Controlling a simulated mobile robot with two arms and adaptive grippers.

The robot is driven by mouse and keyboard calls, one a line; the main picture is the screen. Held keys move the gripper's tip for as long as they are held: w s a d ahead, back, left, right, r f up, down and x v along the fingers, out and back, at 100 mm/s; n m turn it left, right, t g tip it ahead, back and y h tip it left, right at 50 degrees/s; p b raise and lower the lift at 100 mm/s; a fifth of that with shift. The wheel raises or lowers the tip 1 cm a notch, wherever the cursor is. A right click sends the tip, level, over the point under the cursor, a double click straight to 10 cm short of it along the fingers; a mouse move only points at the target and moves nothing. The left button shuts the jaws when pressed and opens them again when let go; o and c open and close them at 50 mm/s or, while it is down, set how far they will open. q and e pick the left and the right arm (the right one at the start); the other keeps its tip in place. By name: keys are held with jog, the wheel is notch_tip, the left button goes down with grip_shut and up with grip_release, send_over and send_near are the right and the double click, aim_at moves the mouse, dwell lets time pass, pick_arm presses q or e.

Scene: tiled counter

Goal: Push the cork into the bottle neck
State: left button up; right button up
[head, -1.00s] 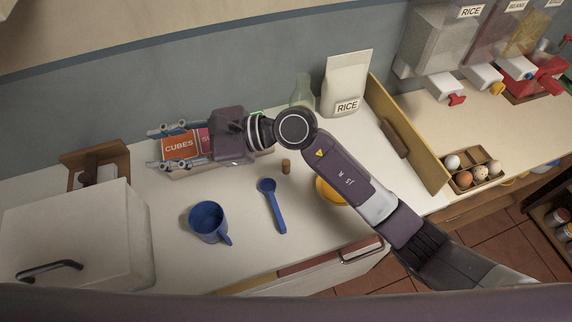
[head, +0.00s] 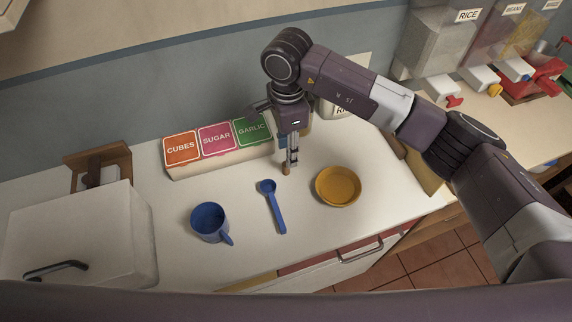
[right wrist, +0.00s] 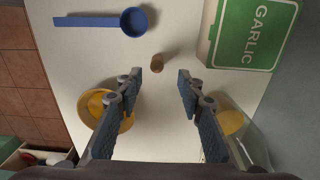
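The small brown cork (head: 287,170) stands on the white counter near the spoon. It also shows in the right wrist view (right wrist: 157,63), just beyond and between the fingertips. My right gripper (head: 291,160) points down above the cork, fingers apart and empty; its open fingers frame the lower part of the right wrist view (right wrist: 159,80). A clear glass bottle (right wrist: 238,127) shows partly behind the right finger in the wrist view; my arm mostly hides it in the head view, and I cannot make out its neck. My left gripper is not in view.
The cubes, sugar and garlic box (head: 218,153) stands against the wall, left of the gripper. A blue spoon (head: 273,207), blue mug (head: 209,222) and yellow bowl (head: 338,186) are in front.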

aim_at(286, 168)
jog(key=f, duration=0.1)
jog(key=f+p, duration=0.2)
jog(key=f, duration=0.1)
jog(key=shift+s+a+f, duration=0.1)
jog(key=shift+s+a, duration=0.05)
jog(key=shift+s, duration=0.2)
jog(key=shift+f, duration=0.35)
jog(key=shift+c, duration=0.4)
jog(key=c, duration=0.7)
